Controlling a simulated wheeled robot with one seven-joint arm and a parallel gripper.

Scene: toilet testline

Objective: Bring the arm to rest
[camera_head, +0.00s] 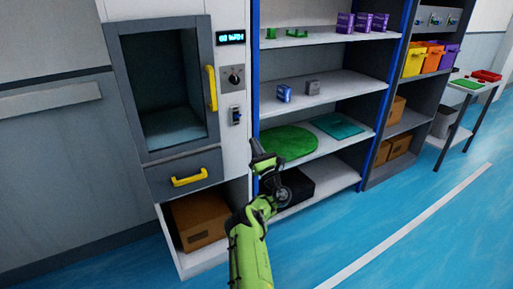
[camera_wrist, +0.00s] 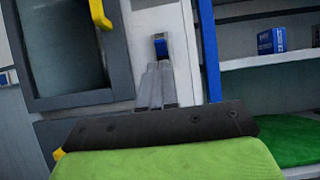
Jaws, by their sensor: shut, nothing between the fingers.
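My green arm (camera_head: 250,250) reaches up from the bottom middle of the head view. My gripper (camera_head: 255,146) is at its upper end, dark and small, in front of the edge between the white cabinet and the shelf rack. In the wrist view my gripper (camera_wrist: 158,72) has its grey fingers together with nothing between them. They point toward the white panel, just below a blue switch (camera_wrist: 161,47). I cannot tell how far the fingertips are from the panel.
The cabinet has a glass door with a yellow handle (camera_head: 211,88) and a drawer with a yellow handle (camera_head: 189,177). The rack (camera_head: 335,55) holds small boxes, a green round mat (camera_head: 288,142) and a teal mat (camera_head: 338,126). Blue floor (camera_head: 330,235) lies open at the right.

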